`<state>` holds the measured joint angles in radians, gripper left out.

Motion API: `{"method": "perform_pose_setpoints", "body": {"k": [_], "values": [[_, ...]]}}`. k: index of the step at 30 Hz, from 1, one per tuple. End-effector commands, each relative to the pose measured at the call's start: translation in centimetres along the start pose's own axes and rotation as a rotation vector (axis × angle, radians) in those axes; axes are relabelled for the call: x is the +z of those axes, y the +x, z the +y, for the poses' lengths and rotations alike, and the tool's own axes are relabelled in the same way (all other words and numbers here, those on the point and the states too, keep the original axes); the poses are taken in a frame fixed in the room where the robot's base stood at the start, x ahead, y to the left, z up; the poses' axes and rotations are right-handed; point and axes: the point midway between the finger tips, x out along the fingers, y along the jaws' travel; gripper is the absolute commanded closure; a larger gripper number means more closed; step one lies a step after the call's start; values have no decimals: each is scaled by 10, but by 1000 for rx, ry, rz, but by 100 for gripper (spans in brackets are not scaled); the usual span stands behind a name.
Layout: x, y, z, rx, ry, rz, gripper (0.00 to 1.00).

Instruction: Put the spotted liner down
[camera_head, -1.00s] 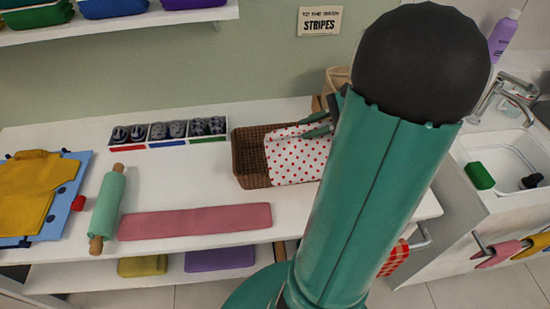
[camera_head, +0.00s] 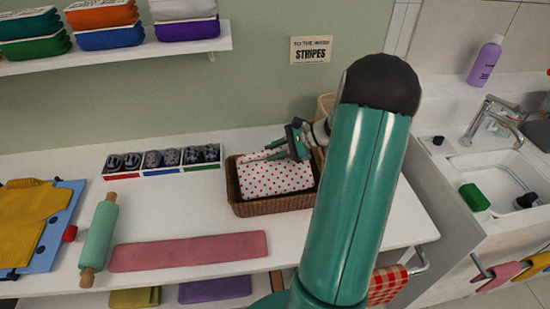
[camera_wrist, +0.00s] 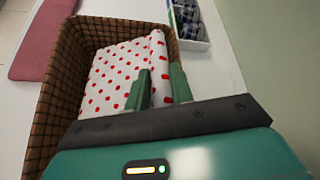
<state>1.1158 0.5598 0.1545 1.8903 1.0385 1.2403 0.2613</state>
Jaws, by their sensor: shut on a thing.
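The spotted liner (camera_head: 275,179) is white with red dots. It lies inside the brown wicker basket (camera_head: 272,207) on the white counter, and it also shows in the wrist view (camera_wrist: 111,78). My gripper (camera_head: 268,152) is over the back part of the basket, with its fingers reaching left. In the wrist view my gripper (camera_wrist: 159,84) is shut on a raised fold of the liner near one basket wall. The rest of the liner spreads flat across the basket. The basket's right end is partly hidden by my arm in the head view.
A sock box (camera_head: 162,160) with several compartments stands behind and left of the basket. A pink folded cloth (camera_head: 188,251) and a green rolling pin (camera_head: 99,232) lie to the left. The sink (camera_head: 500,180) is at the right.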

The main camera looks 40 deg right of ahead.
Motion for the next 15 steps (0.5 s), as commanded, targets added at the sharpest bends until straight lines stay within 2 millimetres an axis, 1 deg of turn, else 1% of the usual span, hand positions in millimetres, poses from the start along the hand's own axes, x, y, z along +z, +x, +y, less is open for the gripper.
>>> {"method": "perform_pose_setpoints", "body": {"k": [1, 3, 5, 15], "values": [[-7, 4, 5, 1, 6, -2, 99], [-16, 9, 9, 1, 5, -1, 99], [-20, 12, 12, 0, 4, -1, 99], [-24, 14, 14, 0, 2, -1, 99]]}}
